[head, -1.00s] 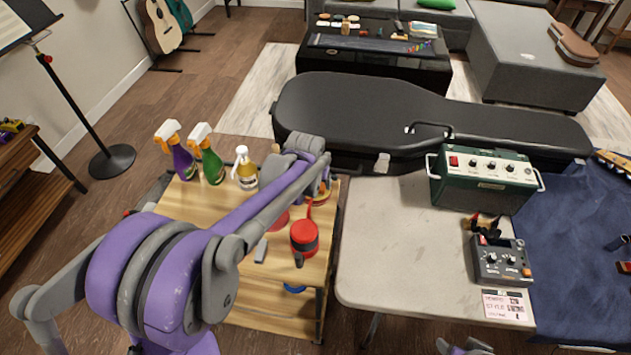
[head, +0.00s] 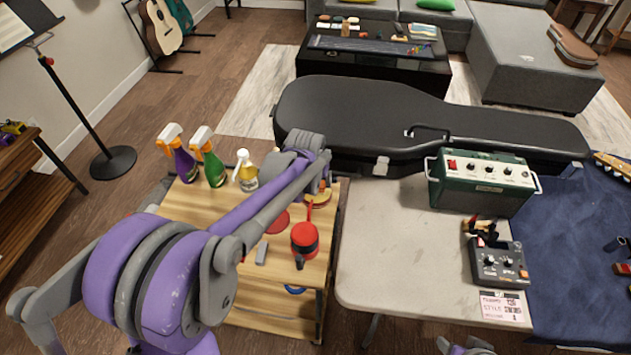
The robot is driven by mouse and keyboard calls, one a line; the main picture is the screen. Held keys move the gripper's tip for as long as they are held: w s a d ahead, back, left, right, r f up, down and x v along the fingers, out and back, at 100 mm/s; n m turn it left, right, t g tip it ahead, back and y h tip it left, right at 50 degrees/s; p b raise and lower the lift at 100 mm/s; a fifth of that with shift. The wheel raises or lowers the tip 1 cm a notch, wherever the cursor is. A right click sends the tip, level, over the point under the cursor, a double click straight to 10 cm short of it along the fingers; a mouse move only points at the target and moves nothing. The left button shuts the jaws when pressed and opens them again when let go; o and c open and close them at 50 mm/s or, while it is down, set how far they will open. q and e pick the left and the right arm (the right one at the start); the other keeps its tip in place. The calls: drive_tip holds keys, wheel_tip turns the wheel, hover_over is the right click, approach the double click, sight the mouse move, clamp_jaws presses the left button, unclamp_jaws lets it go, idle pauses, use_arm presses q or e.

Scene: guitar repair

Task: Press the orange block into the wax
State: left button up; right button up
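My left arm reaches over the wooden cart, and its wrist hides most of the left gripper (head: 321,186), so its fingers are not clear. Just below it, at the cart's right edge, a round yellow-orange thing (head: 319,198) shows in part; it may be the wax tin. I cannot make out the orange block; the arm may hide it. A flat red disc (head: 277,222), perhaps a lid, lies on the cart to the left. Only a grey piece of my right arm shows at the bottom edge; its gripper is out of view.
On the cart (head: 213,273) stand several spray bottles (head: 207,157), a red container with a black band (head: 304,240) and a small grey piece (head: 262,253). A pale table (head: 390,270) to the right bears a green amplifier (head: 483,184) and a pedal (head: 500,262). A black guitar case (head: 370,110) lies behind.

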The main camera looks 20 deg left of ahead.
sight(316, 182)
use_arm(q)
drive_tip(key=shift+r+p, duration=1.5)
drive_tip(key=shift+r, duration=1)
